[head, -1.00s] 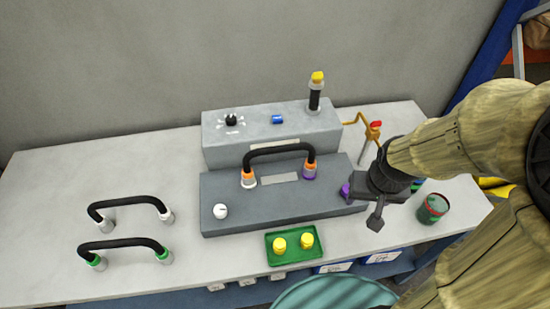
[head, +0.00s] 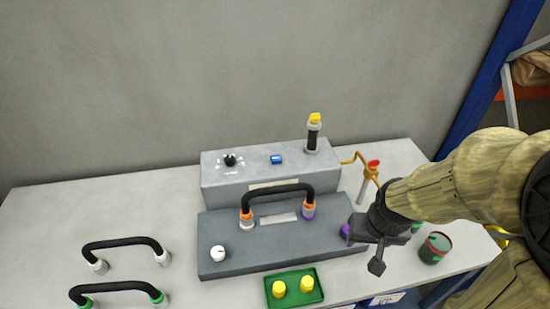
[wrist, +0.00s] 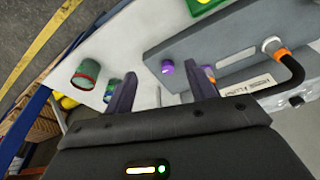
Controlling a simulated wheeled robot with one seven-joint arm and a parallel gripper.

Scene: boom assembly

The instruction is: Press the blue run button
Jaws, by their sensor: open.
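The blue run button (head: 277,159) sits on top of the pale grey rear box (head: 255,182), between a black knob (head: 230,160) and a black post with a yellow top (head: 313,133). My gripper (head: 377,262) hangs to the right of the dark grey front box, in front of and to the right of the button and well apart from it. In the wrist view my gripper (wrist: 163,88) is open, with nothing between its two fingers. I cannot make out the blue button in the wrist view.
A black hose (head: 278,188) arches over the front box (head: 275,248). Two loose hoses lie at left; a green tray (head: 312,297) sits in front.

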